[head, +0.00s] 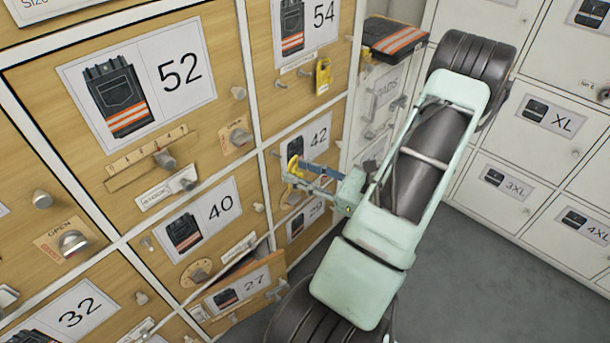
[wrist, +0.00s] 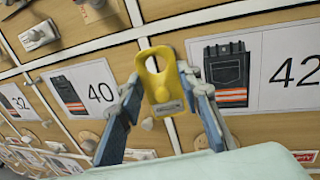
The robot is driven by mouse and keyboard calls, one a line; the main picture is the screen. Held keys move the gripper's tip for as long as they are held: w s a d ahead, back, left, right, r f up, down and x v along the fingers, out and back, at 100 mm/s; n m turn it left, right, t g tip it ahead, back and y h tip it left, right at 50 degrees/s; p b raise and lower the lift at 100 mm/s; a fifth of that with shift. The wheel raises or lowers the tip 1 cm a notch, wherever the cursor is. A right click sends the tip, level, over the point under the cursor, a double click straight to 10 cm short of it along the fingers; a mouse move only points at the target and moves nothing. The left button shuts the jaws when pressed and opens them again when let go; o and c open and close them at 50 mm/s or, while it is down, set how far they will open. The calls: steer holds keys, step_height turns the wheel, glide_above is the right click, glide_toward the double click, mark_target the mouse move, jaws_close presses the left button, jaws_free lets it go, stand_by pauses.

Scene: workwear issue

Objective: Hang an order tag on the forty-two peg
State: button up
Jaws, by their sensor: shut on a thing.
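A yellow order tag (wrist: 183,122) with a hole at its top is between the fingers of my gripper (wrist: 163,97) in the wrist view. The gripper is shut on it. In the head view the tag (head: 292,166) and my gripper (head: 300,172) are in front of the left part of the 42 door (head: 322,121). The 42 label (wrist: 285,72) is right of the tag in the wrist view. A small pale peg (wrist: 147,124) shows beside the tag's lower left edge, apart from the hole in the picture. I cannot tell the depth gap.
Another yellow tag (head: 322,77) hangs on the 54 door. The 40 door (head: 203,217) is to the left. The 27 compartment (head: 244,290) below stands partly open. White lockers (head: 515,170) stand at the right, with clear grey floor (head: 470,270) before them.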

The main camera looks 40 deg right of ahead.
mark_target(271, 161)
steer(key=shift+w+a+f+b, duration=0.1)
steer(key=shift+w+b, duration=0.1)
steer(key=shift+w, duration=1)
steer(key=shift+w+a+f+b, duration=0.1)
steer(key=shift+w+b, duration=0.1)
steer(key=shift+w, duration=0.95)
steer(key=shift+w+f, duration=0.35)
steer(key=shift+w, duration=0.2)
steer(key=shift+c, duration=0.6)
steer(key=shift+w+a, duration=0.1)
steer(key=shift+a, duration=0.1)
steer(key=o, duration=1.1)
steer(key=shift+w+f, duration=0.1)
steer(key=shift+d, duration=0.1)
